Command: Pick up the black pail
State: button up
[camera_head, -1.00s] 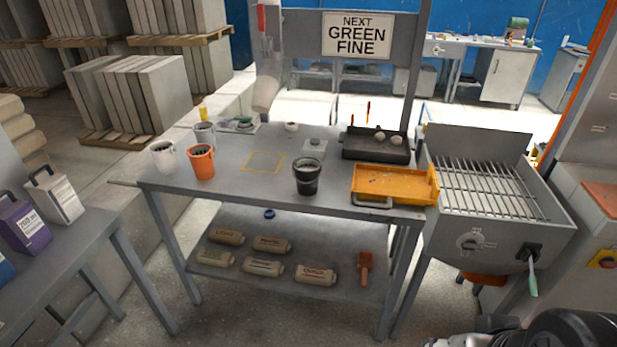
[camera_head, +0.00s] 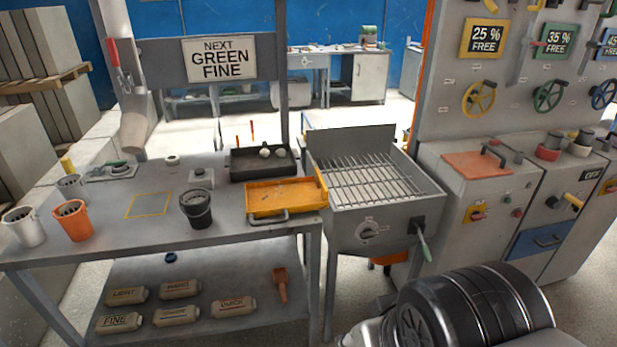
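The black pail (camera_head: 196,210) stands upright on the grey steel table (camera_head: 110,205), left of the orange tray and right of a yellow square outline. Its dark rim is open at the top and something dark shows inside. Nothing touches it. My gripper is not in view; only a dark, rounded part of my own arm shows at the bottom right, well away from the pail.
An orange pail (camera_head: 73,221) and a white pail (camera_head: 24,227) stand at the table's left, with a grey pail (camera_head: 71,187) behind. The orange tray (camera_head: 283,198) and black tray (camera_head: 262,165) lie right of the black pail. A grated bin (camera_head: 369,200) adjoins the table's right end.

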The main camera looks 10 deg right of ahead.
aim_at(195, 202)
jog(key=i+j+z, duration=0.1)
jog(key=i+j, duration=0.35)
jog(key=j, duration=0.2)
jog(key=i+j+z, duration=0.15)
jog(key=j, duration=0.2)
jog(key=i+j+z, duration=0.1)
jog(key=i+j, duration=0.15)
jog(key=i+j+z, duration=0.1)
jog(key=j, duration=0.4)
jog(key=i+j, duration=0.25)
jog(key=j, duration=0.15)
jog(key=i+j+z, duration=0.15)
jog(key=j, duration=0.25)
